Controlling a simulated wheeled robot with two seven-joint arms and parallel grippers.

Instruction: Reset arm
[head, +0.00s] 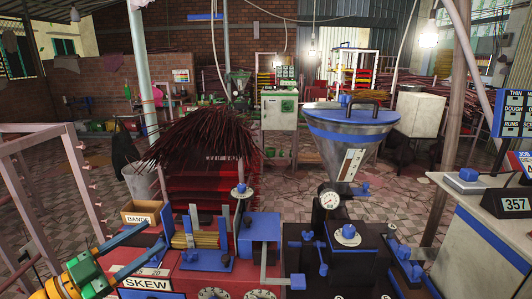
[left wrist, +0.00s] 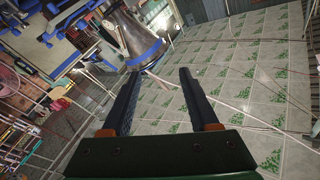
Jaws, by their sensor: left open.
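My left gripper (head: 156,236) comes in at the lower left of the head view, on a green and yellow wrist. Its two long fingers are apart and point toward the red machine bench near the box marked BANDS (head: 140,217). In the left wrist view the left gripper (left wrist: 157,74) is open with nothing between the dark fingers. My right gripper is in neither view.
A red bench (head: 225,280) with a bundle of tan sticks (head: 196,240) stands by the fingers. A steel hopper (head: 345,135) with a gauge rises right of it. A pink rack (head: 60,190) stands left. A white counter (head: 480,235) stands right.

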